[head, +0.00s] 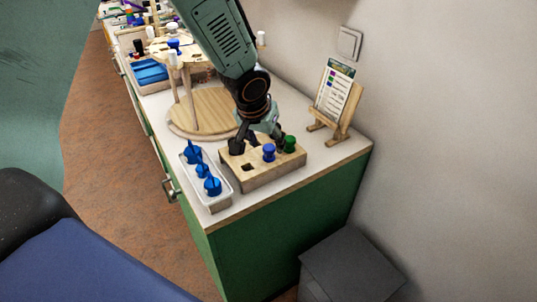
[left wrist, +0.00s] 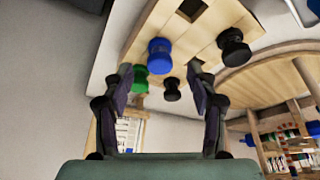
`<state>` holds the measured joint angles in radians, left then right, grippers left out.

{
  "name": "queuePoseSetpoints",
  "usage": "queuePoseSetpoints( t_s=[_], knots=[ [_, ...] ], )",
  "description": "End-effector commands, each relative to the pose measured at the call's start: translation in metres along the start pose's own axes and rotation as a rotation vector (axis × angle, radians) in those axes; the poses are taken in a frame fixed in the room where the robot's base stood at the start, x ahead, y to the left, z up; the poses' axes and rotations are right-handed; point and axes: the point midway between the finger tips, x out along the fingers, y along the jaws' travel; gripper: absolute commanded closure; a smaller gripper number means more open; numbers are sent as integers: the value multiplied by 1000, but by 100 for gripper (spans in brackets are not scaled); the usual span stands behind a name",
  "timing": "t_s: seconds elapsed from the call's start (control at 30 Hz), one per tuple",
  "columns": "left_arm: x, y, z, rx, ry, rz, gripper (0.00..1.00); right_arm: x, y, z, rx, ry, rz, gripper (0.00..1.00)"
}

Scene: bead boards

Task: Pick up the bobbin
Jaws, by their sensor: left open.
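A light wooden block (head: 275,176) stands near the counter's front end and holds several bobbins. A blue bobbin (head: 268,152), a green bobbin (head: 289,144) and a black bobbin (head: 236,147) stand in it. The left wrist view shows the blue bobbin (left wrist: 159,55), the green one (left wrist: 138,78), one black bobbin (left wrist: 233,46) and a second black one (left wrist: 172,90). My left gripper (left wrist: 160,78) is open and empty, above the block's back side. The second black bobbin shows between its fingers; contact cannot be told. The gripper partly hides the block in the head view. My right gripper is not in view.
A white tray (head: 222,205) with blue pieces stands left of the block. A round wooden stand (head: 205,117) is behind it. A card on a small easel (head: 337,95) stands at the right by the wall. A dark bin (head: 350,265) is on the floor.

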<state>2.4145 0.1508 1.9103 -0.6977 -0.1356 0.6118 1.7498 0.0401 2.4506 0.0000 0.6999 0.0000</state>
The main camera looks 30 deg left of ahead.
Motion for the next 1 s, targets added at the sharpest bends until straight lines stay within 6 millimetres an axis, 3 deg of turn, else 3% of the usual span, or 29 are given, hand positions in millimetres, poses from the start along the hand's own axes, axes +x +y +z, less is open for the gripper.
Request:
queuePoseSetpoints(
  t_s=[0.23, 0.53, 1.0],
  knots=[
    [35, -2, -1, 1, -2, 0, 42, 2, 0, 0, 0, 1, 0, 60],
    [40, -2, -4, 1, 0, 0, 42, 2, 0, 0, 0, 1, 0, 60],
    [40, -1, -4, 1, -1, 0, 81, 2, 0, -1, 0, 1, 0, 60]
  ],
)
